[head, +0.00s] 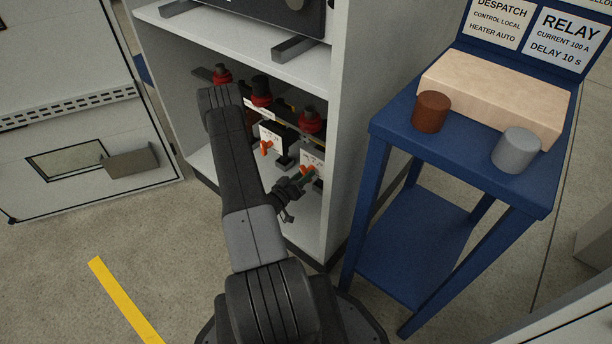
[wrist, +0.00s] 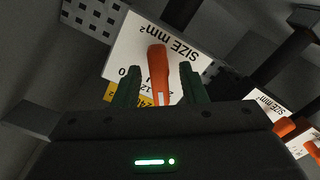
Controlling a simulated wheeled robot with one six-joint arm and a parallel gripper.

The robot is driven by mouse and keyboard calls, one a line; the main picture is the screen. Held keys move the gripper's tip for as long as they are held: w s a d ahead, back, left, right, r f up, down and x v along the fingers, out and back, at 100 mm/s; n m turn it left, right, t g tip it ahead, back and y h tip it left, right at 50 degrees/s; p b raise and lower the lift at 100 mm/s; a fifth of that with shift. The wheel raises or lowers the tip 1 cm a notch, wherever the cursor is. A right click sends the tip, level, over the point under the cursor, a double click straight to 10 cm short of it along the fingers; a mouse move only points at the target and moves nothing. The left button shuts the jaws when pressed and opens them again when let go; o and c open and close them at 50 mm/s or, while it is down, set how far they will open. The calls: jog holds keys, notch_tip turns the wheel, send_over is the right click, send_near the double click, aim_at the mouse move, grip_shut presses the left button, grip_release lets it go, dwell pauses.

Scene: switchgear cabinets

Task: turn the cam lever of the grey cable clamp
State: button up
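An orange cam lever (wrist: 158,70) stands in front of a white plate (wrist: 125,45) marked "SIZE mm²" in the wrist view. My gripper (wrist: 160,68) is open, with one dark green finger on each side of the lever and a visible gap to each. In the head view my gripper (head: 298,183) is low in the open cabinet, at the orange lever (head: 308,172) of the right-hand clamp. The clamp body is mostly hidden behind the plate and gripper, so its grey colour cannot be made out.
Another clamp's orange lever (head: 266,147) and white plate (head: 272,133) stand to the left. Red insulators (head: 310,122) sit above.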

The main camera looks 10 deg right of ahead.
jog(key=shift+w+d, duration=0.4)
jog(key=shift+d, duration=0.15)
grip_shut()
jog(key=shift+n, duration=0.3)
jog(key=n+b, duration=0.1)
jog(key=n, duration=0.2)
jog(key=shift+b, duration=0.4)
jog(key=shift+n+b, duration=0.35)
jog(key=shift+n, duration=1.75)
